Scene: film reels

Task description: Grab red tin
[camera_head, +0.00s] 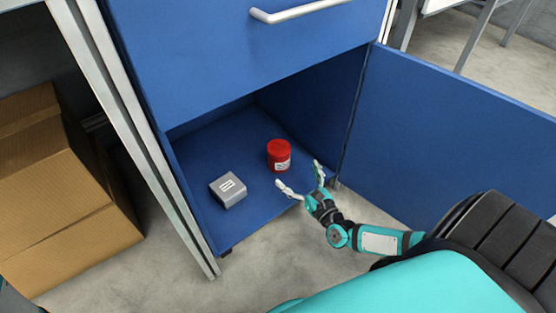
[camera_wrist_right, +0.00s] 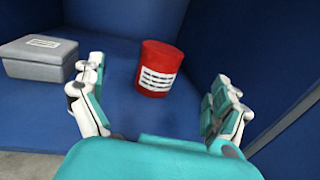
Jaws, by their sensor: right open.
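The red tin (camera_head: 279,153) stands upright on the floor of the open blue cabinet, with a white label on its front. In the right wrist view the red tin (camera_wrist_right: 158,66) is ahead of my right gripper, between the lines of its two fingers and beyond their tips. My right gripper (camera_head: 300,181) is open and empty at the cabinet's front edge, just in front of the tin and apart from it. Its spread fingers also show in the right wrist view (camera_wrist_right: 160,92). My left gripper is not in view.
A grey box (camera_head: 228,190) with a white label sits left of the tin in the cabinet. The blue door (camera_head: 455,140) is swung open on the right. A drawer with a handle (camera_head: 300,10) is above. Cardboard boxes (camera_head: 60,190) stand at the left.

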